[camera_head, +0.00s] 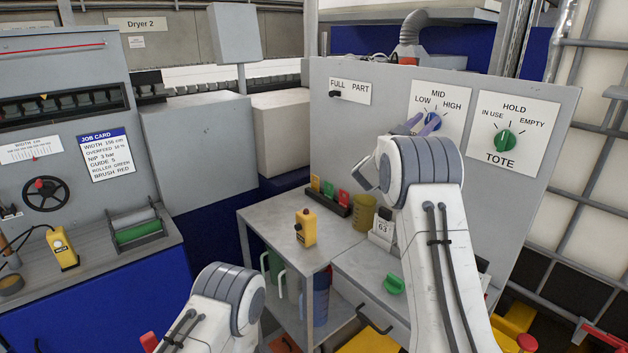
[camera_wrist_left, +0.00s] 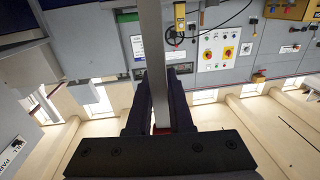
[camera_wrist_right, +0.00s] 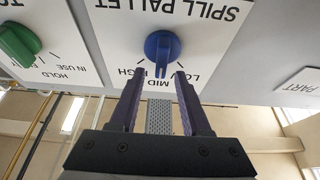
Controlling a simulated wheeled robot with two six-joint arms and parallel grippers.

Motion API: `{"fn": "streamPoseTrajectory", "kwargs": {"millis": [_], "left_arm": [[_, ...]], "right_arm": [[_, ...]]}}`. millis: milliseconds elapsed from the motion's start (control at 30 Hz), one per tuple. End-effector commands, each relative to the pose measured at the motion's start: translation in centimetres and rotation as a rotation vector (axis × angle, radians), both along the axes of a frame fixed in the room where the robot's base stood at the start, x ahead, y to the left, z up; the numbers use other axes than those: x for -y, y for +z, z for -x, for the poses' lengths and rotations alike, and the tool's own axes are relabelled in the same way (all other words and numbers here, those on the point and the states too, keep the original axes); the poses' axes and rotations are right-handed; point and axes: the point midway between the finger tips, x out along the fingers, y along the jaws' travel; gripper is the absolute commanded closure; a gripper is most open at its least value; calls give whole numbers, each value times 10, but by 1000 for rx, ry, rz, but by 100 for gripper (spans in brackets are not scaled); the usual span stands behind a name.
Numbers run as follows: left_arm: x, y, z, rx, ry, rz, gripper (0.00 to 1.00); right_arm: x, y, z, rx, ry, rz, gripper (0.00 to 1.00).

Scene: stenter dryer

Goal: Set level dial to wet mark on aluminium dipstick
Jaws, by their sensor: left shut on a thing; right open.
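The level dial is a blue knob (camera_head: 433,121) on the upright grey panel, under LOW, MID and HIGH. In the right wrist view the dial (camera_wrist_right: 162,47) appears upside down, its grip pointing about towards MID. My right gripper (camera_head: 418,124) is open in front of it; its fingertips (camera_wrist_right: 156,78) flank the dial's near end, contact unclear. My left gripper (camera_wrist_left: 158,75) is shut on a long flat grey metal strip, seemingly the aluminium dipstick (camera_wrist_left: 152,35). No wet mark can be made out on it. The left fingers are outside the head view.
A green TOTE knob (camera_head: 505,141) and a FULL/PART switch (camera_head: 336,94) flank the dial. A green knob (camera_head: 393,284) is on the lower counter.

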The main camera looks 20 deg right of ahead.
Motion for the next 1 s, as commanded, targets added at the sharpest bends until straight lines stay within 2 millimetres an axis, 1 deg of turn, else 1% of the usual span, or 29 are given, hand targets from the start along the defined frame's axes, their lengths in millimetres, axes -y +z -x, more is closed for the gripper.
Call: {"fn": "streamPoseTrajectory", "kwargs": {"millis": [33,167,467,500,567,600,633,867,1000], "left_arm": [[0,6,0,1,0,0,100],[0,9,0,1,0,0,100],[0,9,0,1,-1,0,100],[0,9,0,1,-1,0,100],[0,9,0,1,0,0,100],[0,9,0,1,0,0,100],[0,9,0,1,0,0,100],[0,8,0,1,0,0,100],[0,4,0,1,-1,0,100]], "right_arm": [[6,5,-2,0,-1,1,52],[14,7,-6,-1,0,0,52],[16,7,-7,0,1,1,52],[16,7,-7,0,1,1,56],[16,7,-7,0,1,1,79],[16,7,-7,0,1,1,95],[16,7,-7,0,1,0,100],[16,6,-6,-1,0,-2,100],[17,3,-6,15,0,-9,100]]}}
